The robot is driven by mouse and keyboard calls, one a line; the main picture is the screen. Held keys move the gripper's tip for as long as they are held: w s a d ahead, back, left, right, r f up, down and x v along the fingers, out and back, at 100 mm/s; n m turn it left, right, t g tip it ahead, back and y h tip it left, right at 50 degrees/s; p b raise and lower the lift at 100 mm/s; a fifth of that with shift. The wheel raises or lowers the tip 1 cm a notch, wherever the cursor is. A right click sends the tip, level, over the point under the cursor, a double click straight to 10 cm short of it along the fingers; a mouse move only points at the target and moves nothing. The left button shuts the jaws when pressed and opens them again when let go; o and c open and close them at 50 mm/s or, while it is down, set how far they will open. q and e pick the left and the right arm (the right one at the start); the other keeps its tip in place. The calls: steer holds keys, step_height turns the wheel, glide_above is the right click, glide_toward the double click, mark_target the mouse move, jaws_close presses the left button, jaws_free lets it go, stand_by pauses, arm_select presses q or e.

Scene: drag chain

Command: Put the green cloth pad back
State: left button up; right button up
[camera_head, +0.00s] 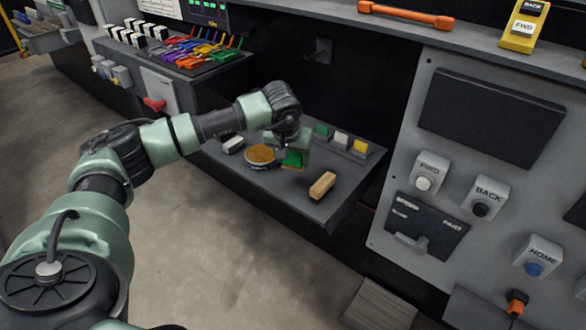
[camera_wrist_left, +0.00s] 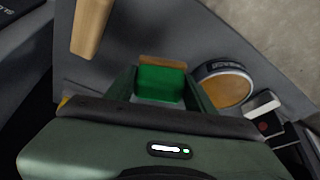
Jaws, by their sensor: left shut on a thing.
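The green cloth pad (camera_head: 293,159) is held low over the grey shelf by my left gripper (camera_head: 291,153). In the left wrist view the green pad (camera_wrist_left: 160,83), with a tan strip along its far edge, sits between the two fingers of my left gripper (camera_wrist_left: 162,88). The gripper is shut on it. I cannot tell whether the pad touches the shelf. The gripper hides part of the pad in the head view. My right gripper is in neither view.
On the grey shelf (camera_head: 325,212) are a round tin with a tan top (camera_head: 262,157), a wooden block (camera_head: 322,186) and a white block (camera_head: 233,145). Small green (camera_head: 321,130), white (camera_head: 341,138) and yellow (camera_head: 360,147) pieces line its back. A button panel (camera_head: 460,150) stands right.

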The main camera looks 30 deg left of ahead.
mark_target(292, 166)
arm_select(q)
step_height(292, 166, down, 4)
steer(key=shift+f, duration=0.25)
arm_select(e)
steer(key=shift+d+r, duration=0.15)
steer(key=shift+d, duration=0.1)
arm_select(q)
steer(key=o, duration=1.3)
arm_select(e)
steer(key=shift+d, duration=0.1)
